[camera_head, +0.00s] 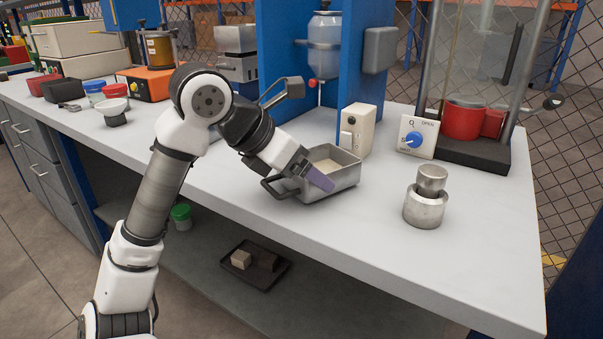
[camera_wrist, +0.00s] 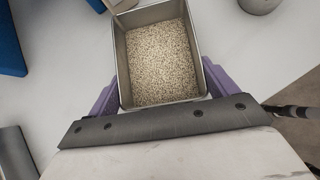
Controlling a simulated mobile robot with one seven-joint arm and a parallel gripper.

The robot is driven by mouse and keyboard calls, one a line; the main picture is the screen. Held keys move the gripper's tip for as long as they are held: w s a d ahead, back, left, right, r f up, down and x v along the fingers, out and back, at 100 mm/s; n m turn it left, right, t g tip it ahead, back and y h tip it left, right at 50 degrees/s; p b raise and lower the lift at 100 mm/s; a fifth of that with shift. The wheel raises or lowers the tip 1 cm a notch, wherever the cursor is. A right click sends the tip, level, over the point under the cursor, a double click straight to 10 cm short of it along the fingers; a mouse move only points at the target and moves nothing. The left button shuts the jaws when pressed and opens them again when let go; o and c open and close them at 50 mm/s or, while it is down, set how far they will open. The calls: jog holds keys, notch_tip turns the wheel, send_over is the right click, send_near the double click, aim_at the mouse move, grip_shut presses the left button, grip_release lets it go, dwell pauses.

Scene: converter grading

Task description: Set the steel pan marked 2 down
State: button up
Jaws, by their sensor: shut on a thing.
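The steel pan (camera_head: 342,184) is a rectangular metal tray with a dark loop handle on its left side. It looks level, at or just above the white bench top (camera_head: 440,260); I cannot tell whether it touches. My gripper (camera_head: 316,178) is shut on the pan, with a purple finger across its near side. In the wrist view the pan (camera_wrist: 122,70) sits between the purple fingers of my gripper (camera_wrist: 162,90) and holds pale grains. No number 2 is readable on it, and its underside is hidden.
A steel cylinder weight (camera_head: 424,205) stands to the right of the pan. A beige switch box (camera_head: 357,130) is close behind it, with a blue-knob control box (camera_head: 416,138) and a red vessel (camera_head: 464,119) farther right. The front bench strip is clear.

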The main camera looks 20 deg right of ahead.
jog(key=shift+f, duration=0.35)
jog(key=shift+f, duration=0.1)
jog(key=o, duration=1)
jog(key=shift+r, duration=0.25)
jog(key=p+v, duration=0.1)
jog(key=v, duration=1.1)
jog(key=shift+f, duration=0.1)
